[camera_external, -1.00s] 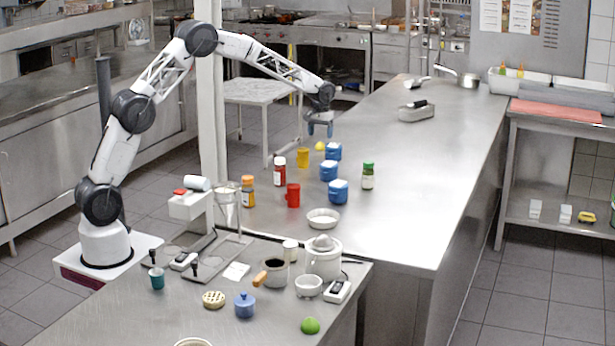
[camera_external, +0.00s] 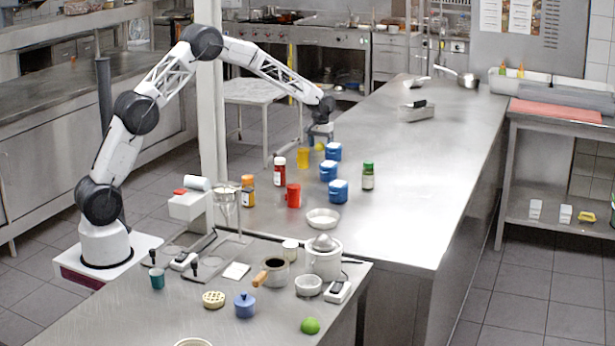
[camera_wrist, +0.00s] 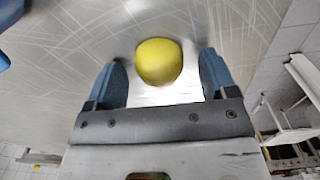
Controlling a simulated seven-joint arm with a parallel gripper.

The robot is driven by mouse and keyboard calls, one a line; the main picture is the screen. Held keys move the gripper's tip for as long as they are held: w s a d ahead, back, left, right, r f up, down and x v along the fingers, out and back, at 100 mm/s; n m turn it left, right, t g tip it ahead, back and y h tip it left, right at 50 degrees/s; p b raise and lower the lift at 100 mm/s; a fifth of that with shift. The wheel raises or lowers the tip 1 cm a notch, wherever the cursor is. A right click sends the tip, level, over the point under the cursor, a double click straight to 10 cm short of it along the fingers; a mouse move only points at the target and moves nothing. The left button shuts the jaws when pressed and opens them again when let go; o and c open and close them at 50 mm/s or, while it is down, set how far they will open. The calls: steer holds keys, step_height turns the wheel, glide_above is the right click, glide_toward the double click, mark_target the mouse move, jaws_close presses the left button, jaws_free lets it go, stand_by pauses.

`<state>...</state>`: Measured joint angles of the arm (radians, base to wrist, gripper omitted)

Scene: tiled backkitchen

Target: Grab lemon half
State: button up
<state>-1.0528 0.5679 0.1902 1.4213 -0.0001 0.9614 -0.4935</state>
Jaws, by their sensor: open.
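The lemon half (camera_wrist: 159,62) is a yellow rounded piece on the steel counter. In the wrist view it lies between and slightly beyond the two blue fingers of my gripper (camera_wrist: 163,80), with gaps on both sides. My gripper is open and empty, pointing down close over the counter. Whether the fingertips are level with the lemon half is hard to tell.
Blue containers (camera_external: 328,171) stand close to the right and front of my gripper.

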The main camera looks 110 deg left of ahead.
steer(key=shift+c, duration=0.4)
steer(key=c, duration=0.9)
steer(key=shift+r, duration=0.1)
steer(key=shift+r, duration=0.85)
steer(key=shift+d+r, duration=0.1)
steer(key=shift+r, duration=0.8)
steer(key=s+d, duration=0.2)
steer(key=d, duration=0.2)
steer(key=s+d+r, duration=0.1)
steer(key=s+d, duration=0.2)
steer(key=d, duration=0.2)
steer(key=s+d, duration=0.3)
steer(key=d, duration=0.1)
steer(key=shift+d+r, duration=0.15)
steer(key=shift+d, duration=0.15)
steer(key=shift+s, duration=0.1)
